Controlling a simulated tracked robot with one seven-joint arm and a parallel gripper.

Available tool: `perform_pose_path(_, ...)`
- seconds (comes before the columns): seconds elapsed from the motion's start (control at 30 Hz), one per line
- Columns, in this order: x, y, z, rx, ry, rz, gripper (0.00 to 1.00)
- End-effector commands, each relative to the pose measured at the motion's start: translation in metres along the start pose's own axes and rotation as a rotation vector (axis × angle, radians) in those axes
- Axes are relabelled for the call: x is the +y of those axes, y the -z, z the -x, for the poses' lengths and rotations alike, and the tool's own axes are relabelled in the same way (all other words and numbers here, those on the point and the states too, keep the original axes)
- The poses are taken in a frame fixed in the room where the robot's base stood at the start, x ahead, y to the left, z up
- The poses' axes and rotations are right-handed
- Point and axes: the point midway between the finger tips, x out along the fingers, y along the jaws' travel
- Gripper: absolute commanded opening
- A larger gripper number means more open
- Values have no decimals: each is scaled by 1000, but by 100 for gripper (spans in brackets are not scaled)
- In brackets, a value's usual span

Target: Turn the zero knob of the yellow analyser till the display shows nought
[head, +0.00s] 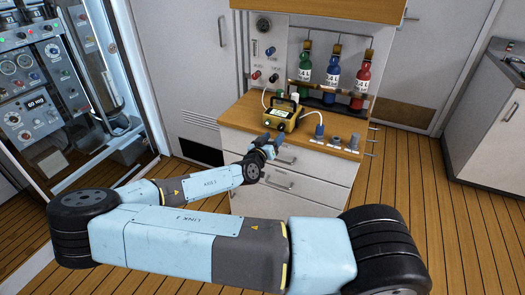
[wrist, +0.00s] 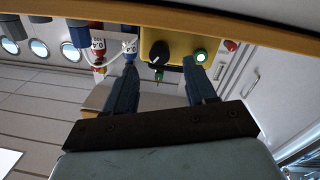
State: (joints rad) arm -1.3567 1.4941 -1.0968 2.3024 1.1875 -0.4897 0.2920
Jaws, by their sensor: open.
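The yellow analyser (head: 281,114) stands on the wooden worktop with a hose on it. Its display is too small to read in the head view and does not show in the wrist view. In the wrist view its yellow face (wrist: 185,46) carries a black knob (wrist: 159,53) with a pale mark and a green-ringed button (wrist: 200,56). Which one is the zero knob is not labelled legibly. My gripper (head: 267,141) is at the front edge of the worktop, before the analyser. In the wrist view my gripper (wrist: 159,64) is open, with the black knob between the finger lines; contact cannot be told.
Green, blue and red bottles (head: 333,70) stand in a rack behind the analyser. The worktop edge (wrist: 70,19) crosses the wrist view. An instrument rack (head: 40,100) stands left.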

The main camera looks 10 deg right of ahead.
Motion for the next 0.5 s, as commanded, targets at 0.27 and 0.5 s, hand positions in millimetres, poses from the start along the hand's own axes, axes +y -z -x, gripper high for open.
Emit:
perform_pose_path(0.27,-1,0,43,1,3,1,56)
perform_pose_path(0.5,-1,0,73,1,3,0,56)
